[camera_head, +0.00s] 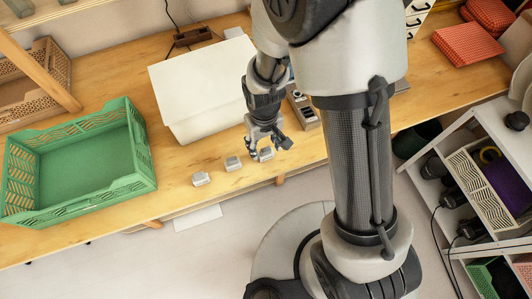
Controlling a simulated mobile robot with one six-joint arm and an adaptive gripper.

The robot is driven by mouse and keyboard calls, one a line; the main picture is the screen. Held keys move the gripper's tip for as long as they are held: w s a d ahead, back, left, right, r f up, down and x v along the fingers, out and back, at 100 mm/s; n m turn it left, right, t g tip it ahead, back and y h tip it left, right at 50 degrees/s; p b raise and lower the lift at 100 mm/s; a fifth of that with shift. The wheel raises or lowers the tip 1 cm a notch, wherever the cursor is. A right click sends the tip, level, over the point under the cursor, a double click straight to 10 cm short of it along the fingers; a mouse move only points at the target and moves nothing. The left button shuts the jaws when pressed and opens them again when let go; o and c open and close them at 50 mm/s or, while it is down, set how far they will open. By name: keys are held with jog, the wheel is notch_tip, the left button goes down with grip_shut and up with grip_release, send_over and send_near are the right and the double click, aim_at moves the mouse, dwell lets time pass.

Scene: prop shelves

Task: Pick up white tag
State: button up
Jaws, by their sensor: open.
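Three small whitish tags stand in a slanting row along the front edge of the wooden table. The left tag (201,179) and the middle tag (233,163) are clear of my arm. The right tag (266,154) is directly at my gripper (265,147), which is open and points down around or just above it. I cannot tell whether the fingers touch it. Part of the right tag is hidden by the fingers.
A green crate (139,142) stands on the table (178,193) at the left. A large white sheet or box (200,85) lies behind the tags. A small grey device (304,108) is right of my gripper. Shelves (470,190) with bins stand at the right.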

aim_at(266, 149)
jog(key=f+b, duration=0.1)
jog(key=f, duration=0.3)
jog(key=w+f+b, duration=0.1)
jog(key=f, duration=0.1)
jog(key=shift+d+f+b, duration=0.25)
jog(key=shift+b, duration=0.05)
jog(key=shift+r, duration=0.1)
jog(key=shift+c, duration=0.6)
jog(key=shift+s, duration=0.1)
jog(key=c, duration=0.3)
